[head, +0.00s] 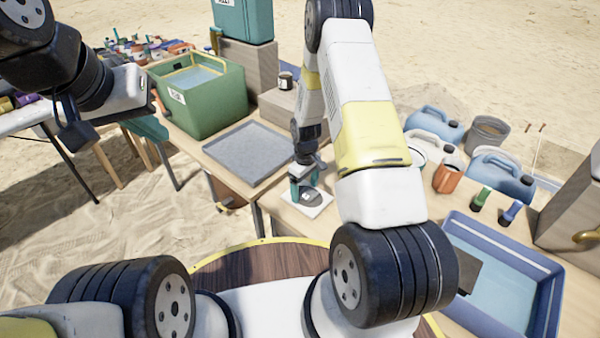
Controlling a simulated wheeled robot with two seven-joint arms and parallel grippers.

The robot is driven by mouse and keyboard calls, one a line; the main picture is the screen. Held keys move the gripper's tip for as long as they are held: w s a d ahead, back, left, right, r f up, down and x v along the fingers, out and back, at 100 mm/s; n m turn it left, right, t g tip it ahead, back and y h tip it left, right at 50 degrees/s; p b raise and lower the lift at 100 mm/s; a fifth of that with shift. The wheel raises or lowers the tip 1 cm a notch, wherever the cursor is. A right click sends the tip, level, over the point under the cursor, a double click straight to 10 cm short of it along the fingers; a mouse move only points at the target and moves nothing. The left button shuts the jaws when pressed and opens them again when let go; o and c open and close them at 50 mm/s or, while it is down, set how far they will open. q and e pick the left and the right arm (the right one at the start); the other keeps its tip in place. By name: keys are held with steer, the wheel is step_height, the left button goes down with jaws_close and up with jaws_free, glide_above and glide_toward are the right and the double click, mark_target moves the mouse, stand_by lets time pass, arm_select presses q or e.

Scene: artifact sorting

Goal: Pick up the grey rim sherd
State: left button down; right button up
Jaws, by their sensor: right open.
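The grey rim sherd (312,199) is a small dark grey piece lying on a white square pad (316,210) near the table's edge, in the middle of the head view. My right gripper (305,184) points down right over it, its teal-tipped fingers open, one on the left side of the sherd. Part of the sherd is hidden by the fingers, and I cannot tell whether they touch it. My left gripper (76,132) hangs at the upper left, away from the sherd; its jaw state is unclear.
A grey tray (250,152) lies left of the pad, with a green water bin (203,98) behind it. My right arm hides part of the table.

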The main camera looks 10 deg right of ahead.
steer(key=c, duration=1.6)
steer(key=shift+r, duration=0.15)
